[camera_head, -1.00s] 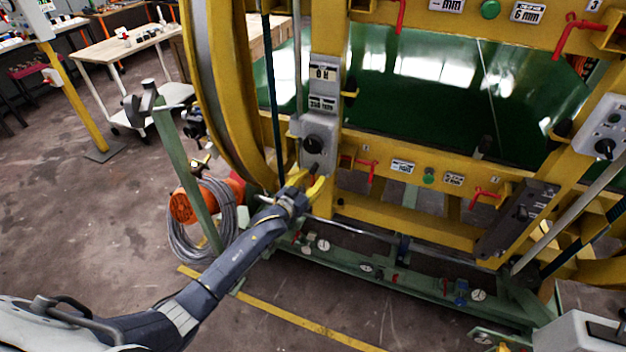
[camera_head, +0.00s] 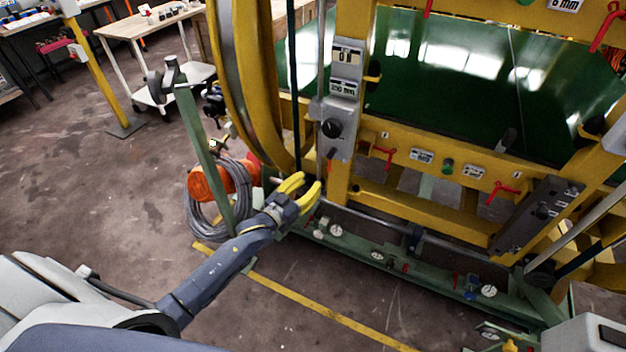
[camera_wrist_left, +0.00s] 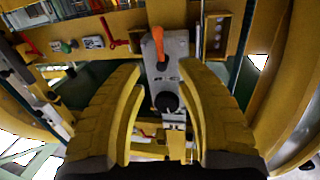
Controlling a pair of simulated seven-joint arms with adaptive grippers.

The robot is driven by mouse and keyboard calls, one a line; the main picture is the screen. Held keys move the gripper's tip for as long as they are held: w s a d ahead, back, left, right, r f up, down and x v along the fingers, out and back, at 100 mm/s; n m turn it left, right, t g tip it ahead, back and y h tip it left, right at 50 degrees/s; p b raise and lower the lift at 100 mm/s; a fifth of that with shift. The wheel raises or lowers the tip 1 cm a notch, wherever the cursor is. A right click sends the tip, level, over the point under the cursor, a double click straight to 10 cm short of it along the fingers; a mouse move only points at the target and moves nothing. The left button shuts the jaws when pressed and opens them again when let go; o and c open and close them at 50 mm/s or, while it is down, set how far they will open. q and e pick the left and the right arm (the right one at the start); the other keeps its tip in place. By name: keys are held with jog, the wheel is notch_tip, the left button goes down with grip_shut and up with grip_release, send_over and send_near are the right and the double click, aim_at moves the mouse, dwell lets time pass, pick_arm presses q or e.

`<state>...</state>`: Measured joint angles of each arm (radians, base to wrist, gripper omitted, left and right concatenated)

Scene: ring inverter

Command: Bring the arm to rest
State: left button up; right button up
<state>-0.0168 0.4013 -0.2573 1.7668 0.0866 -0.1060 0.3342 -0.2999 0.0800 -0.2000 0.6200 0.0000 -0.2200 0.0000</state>
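My left gripper (camera_head: 302,190) has yellow fingers that stand apart with nothing between them. It is in front of the lower left of the yellow ring machine (camera_head: 345,190), below a grey control panel with a black knob (camera_head: 332,128). In the left wrist view the two yellow fingers (camera_wrist_left: 165,112) frame a grey panel (camera_wrist_left: 172,60) with an orange handle (camera_wrist_left: 159,47) and a black knob (camera_wrist_left: 167,101). The fingers appear clear of the panel. My right gripper is in neither view.
A coiled grey cable (camera_head: 215,207) and an orange drum (camera_head: 207,183) lie left of the machine. A green rail (camera_head: 355,242) with small gauges runs along its base. A yellow line (camera_head: 315,313) marks the floor. A work table (camera_head: 130,25) stands at the back left. Floor at left is clear.

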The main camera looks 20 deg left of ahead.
pick_arm(q)
jog(key=shift+s, duration=0.15)
dwell(0.4)
jog(key=s+a+f+g+y, duration=0.1)
jog(key=s+a+f+g, duration=0.15)
jog(key=f, duration=0.65)
jog(key=s+a+f+g+y, duration=0.1)
jog(key=s+a+f+y, duration=0.15)
jog(key=f, duration=0.65)
jog(key=s+a+f+g+y, duration=0.1)
jog(key=s+a+f+g, duration=0.15)
jog(key=f, duration=0.75)
jog(key=s+a+f+g, duration=0.1)
jog(key=s+f+g, duration=0.1)
jog(key=s+f, duration=0.9)
jog(key=s+d+f+g, duration=0.1)
jog(key=s+f+g, duration=0.1)
jog(key=s+f, duration=0.55)
jog(key=s+f+g, duration=0.2)
jog(key=s+f, duration=0.3)
jog(key=s, duration=0.5)
jog(key=s+d+f+g, duration=0.2)
jog(key=s+d, duration=0.1)
jog(key=s, duration=0.7)
jog(key=s+d+f+g, duration=0.1)
jog(key=s+d+f, duration=0.2)
jog(key=s, duration=0.8)
jog(key=shift+d+f+g, duration=0.2)
jog(key=shift+f+g, duration=0.1)
jog(key=shift+g, duration=0.1)
